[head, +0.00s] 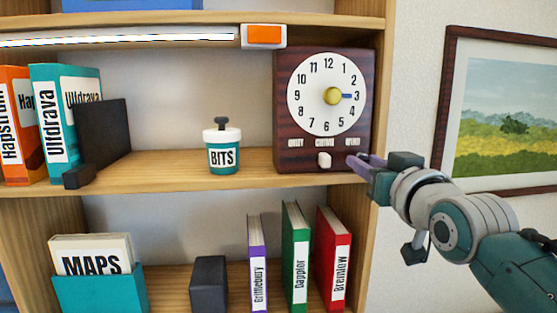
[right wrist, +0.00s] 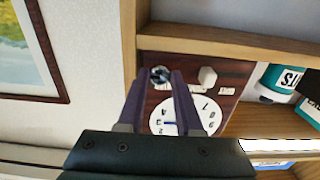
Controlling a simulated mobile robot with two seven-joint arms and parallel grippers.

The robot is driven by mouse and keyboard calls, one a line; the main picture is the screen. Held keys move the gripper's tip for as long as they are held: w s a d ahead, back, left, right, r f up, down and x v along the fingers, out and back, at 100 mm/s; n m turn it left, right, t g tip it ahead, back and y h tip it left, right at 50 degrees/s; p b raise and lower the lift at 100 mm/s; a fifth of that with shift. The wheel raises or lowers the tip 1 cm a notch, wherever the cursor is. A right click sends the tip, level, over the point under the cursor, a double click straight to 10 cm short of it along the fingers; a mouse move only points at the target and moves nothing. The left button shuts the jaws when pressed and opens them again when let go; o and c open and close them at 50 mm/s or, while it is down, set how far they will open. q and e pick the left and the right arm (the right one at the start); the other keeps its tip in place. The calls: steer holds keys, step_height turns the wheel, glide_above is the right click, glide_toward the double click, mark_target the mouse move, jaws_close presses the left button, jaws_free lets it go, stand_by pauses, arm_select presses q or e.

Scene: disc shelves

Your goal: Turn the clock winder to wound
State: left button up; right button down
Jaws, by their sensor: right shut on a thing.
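The clock (head: 283,120) is a dark reddish wooden box on the middle shelf, with a white dial and a yellow hub with a blue hand. A white knob (head: 324,160) sits low on its front, under small labels. My right gripper (head: 352,161) is at the clock's lower right corner. In the right wrist view, the fingers of my right gripper (right wrist: 160,76) are on either side of a small round metallic winder (right wrist: 159,73), shut on it. The white knob (right wrist: 207,77) stands beside the fingers there. In the head view the gripper hides the winder.
A teal and white BITS jar (head: 222,157) stands left of the clock on the shelf (head: 180,170). The shelf's right side panel (head: 380,100) is close to my right gripper. Several books stand on the lower shelf. A framed picture (head: 510,110) hangs on the wall at right.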

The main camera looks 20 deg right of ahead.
steer(key=shift+m+p, duration=0.65)
steer(key=shift+m, duration=8.15)
steer(key=c, duration=0.6)
jaws_free()
